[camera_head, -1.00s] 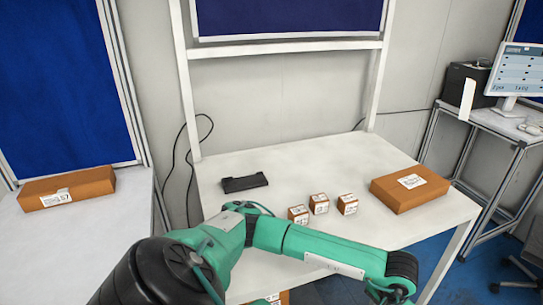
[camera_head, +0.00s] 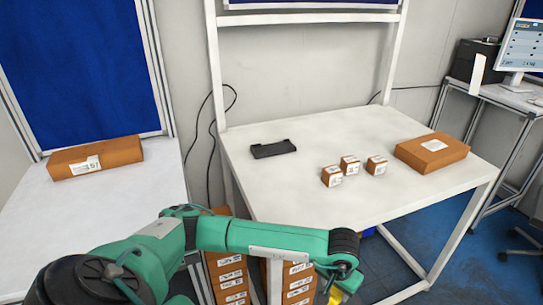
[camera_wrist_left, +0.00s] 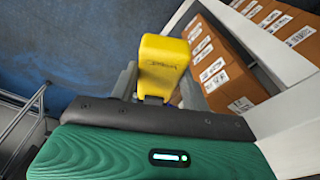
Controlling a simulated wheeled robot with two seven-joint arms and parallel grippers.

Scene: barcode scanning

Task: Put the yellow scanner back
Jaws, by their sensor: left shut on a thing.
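The yellow scanner (camera_wrist_left: 165,62) is between the grey fingers of my left gripper (camera_wrist_left: 158,88), which is shut on it. In the head view a small yellow part of the scanner (camera_head: 335,297) shows at the bottom edge, below the end of my left arm and in front of the white table (camera_head: 345,206). The gripper's fingers are hardly visible there. A black stand-like piece (camera_head: 273,149) lies on the table's back left part, with nothing on it. My right gripper is out of view.
Three small labelled boxes (camera_head: 350,165) and a larger flat brown box (camera_head: 432,152) are on the table. A long brown box (camera_head: 95,158) lies on the left table. Stacked labelled cartons (camera_head: 228,277) are under the white table. The table's front left is clear.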

